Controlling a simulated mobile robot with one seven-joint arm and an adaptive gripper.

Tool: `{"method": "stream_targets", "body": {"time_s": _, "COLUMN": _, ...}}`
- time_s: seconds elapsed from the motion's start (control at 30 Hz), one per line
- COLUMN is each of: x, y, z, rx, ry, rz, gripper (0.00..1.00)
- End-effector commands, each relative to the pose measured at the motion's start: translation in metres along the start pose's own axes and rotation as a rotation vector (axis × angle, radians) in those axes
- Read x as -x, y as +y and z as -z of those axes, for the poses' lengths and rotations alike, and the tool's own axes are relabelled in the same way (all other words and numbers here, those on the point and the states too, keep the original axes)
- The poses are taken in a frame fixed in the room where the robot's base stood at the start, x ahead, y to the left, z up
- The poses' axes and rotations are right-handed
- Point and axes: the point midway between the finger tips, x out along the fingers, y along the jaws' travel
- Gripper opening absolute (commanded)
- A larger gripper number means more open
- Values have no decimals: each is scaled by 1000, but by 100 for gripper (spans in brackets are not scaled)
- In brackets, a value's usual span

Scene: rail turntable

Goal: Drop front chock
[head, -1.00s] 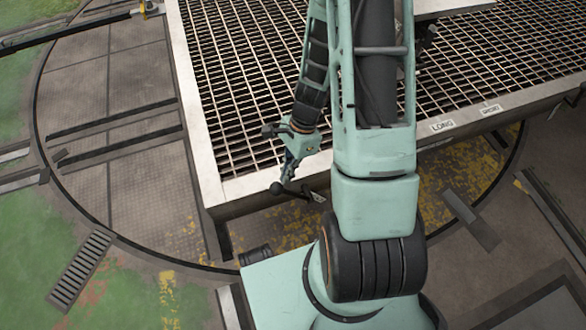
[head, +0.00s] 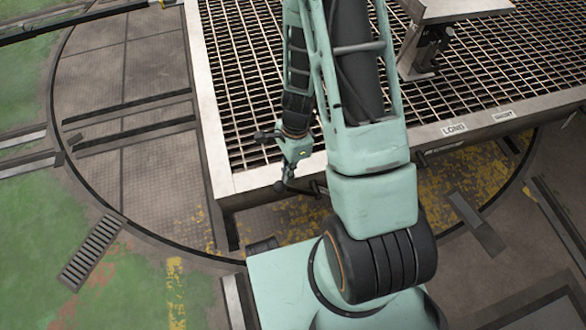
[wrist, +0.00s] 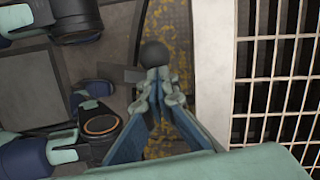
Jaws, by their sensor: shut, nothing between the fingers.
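My gripper (head: 287,184) hangs at the near edge of the grated deck (head: 222,150), close to its near left corner. In the wrist view its fingers (wrist: 160,88) are closed together with nothing held between them. A black ball knob (wrist: 154,53) shows at the fingertips; I cannot tell whether they touch it. A dark flat piece (wrist: 118,74) lies to the left of the knob. Labels LONG (head: 453,129) and SHORT (head: 504,115) sit on the deck's near edge, with a small dark handle below LONG. I cannot pick out the front chock for certain.
The deck stands above a round floor plate (head: 150,185) with worn yellow paint. A slotted floor grate (head: 91,254) lies at the left. A pedestal with a flat top (head: 450,10) stands on the deck at the upper right. Floor left of the deck looks open.

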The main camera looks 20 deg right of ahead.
Motion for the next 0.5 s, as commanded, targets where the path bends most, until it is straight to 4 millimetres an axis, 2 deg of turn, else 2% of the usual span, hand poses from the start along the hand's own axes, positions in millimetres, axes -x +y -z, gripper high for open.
{"method": "stream_targets", "body": {"time_s": 0.1, "x": -5, "y": -1, "z": -12, "rx": 2, "ry": 51, "rz": -12, "gripper": 0}}
{"method": "stream_targets", "body": {"time_s": 0.5, "x": -31, "y": -8, "z": -35, "rx": -20, "ry": 223, "rz": -35, "gripper": 0}}
